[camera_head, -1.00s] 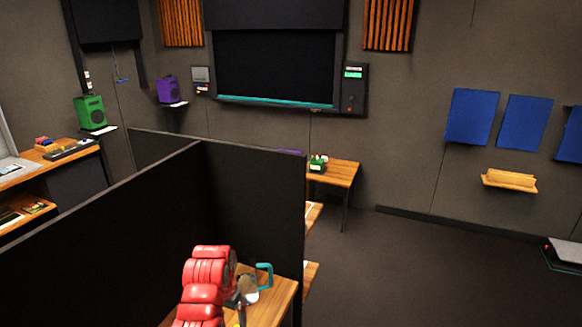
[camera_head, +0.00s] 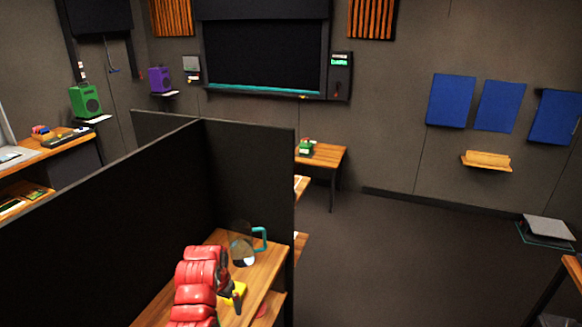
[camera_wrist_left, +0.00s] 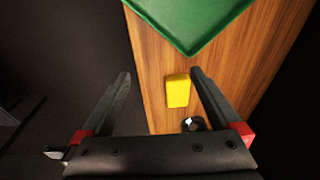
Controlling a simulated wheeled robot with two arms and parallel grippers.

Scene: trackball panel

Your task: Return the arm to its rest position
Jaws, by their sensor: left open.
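My left arm (camera_head: 200,285), red and segmented, reaches from the bottom of the head view over a wooden desk. My left gripper (camera_wrist_left: 160,73) is open in the left wrist view, with its two dark fingers spread and nothing between them. A yellow block (camera_wrist_left: 178,90) shows beyond it on the wooden surface, near the right finger. The block also shows in the head view (camera_head: 238,291), partly covered by the dark gripper. A round dark object (camera_wrist_left: 193,124) lies by the right finger's base. My right gripper is not in view.
A green tray (camera_wrist_left: 205,22) lies on the wood. A dark partition (camera_head: 250,165) closes off the desk's far side. Open floor (camera_head: 400,250) lies right.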

